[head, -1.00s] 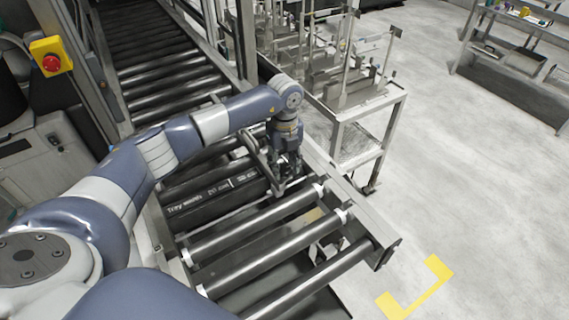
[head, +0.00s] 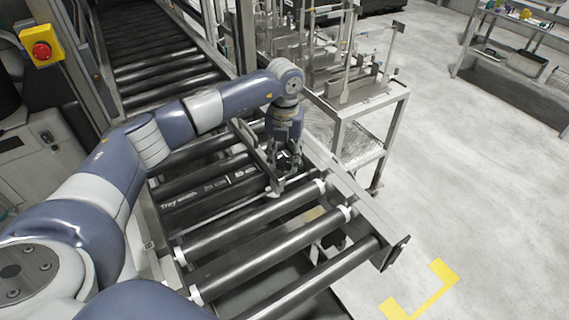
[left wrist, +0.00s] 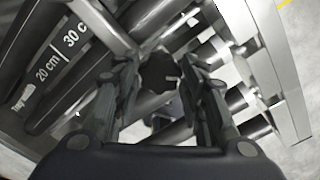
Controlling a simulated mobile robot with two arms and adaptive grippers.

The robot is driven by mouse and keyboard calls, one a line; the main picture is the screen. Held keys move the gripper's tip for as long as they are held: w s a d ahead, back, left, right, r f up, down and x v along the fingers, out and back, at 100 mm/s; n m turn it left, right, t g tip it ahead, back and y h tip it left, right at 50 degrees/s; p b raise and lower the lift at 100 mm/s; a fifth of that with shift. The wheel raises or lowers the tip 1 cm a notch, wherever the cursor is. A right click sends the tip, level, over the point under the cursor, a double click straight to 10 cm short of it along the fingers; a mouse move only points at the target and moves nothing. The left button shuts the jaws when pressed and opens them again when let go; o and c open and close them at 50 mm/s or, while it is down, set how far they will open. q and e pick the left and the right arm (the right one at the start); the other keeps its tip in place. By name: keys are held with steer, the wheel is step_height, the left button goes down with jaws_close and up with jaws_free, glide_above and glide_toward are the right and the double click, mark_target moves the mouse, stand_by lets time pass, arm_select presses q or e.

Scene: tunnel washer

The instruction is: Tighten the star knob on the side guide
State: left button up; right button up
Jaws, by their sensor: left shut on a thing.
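The star knob (left wrist: 158,72) is dark and lobed, and it shows between my fingertips in the left wrist view. My left gripper (head: 285,165) points down over the rollers and is shut on the knob; it also shows in the left wrist view (left wrist: 160,88). In the head view the fingers largely hide the knob. The side guide (head: 250,138) is a grey metal bar running along the conveyor beside the gripper. My right gripper is not in view.
A dark crossbar (head: 205,195) marked "Tray width", 20 cm and 30 cm lies beside the gripper. Conveyor rollers (head: 265,233) surround it, with a metal side rail (head: 350,195) at the right. A metal rack (head: 345,105) stands beyond the rail. The floor at right is mostly clear.

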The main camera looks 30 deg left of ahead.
mark_target(285, 162)
arm_select(q)
steer(key=m+b, duration=0.3)
steer(key=m, duration=0.1)
steer(key=shift+f+m, duration=0.15)
steer(key=shift+m, duration=0.15)
steer(key=m+b, duration=0.2)
steer(key=m, duration=0.2)
steer(key=shift+m, duration=0.4)
steer(key=shift+r, duration=0.2)
steer(key=o, duration=1.1)
steer(key=shift+c, duration=0.2)
step_height(285, 162, up, 12)
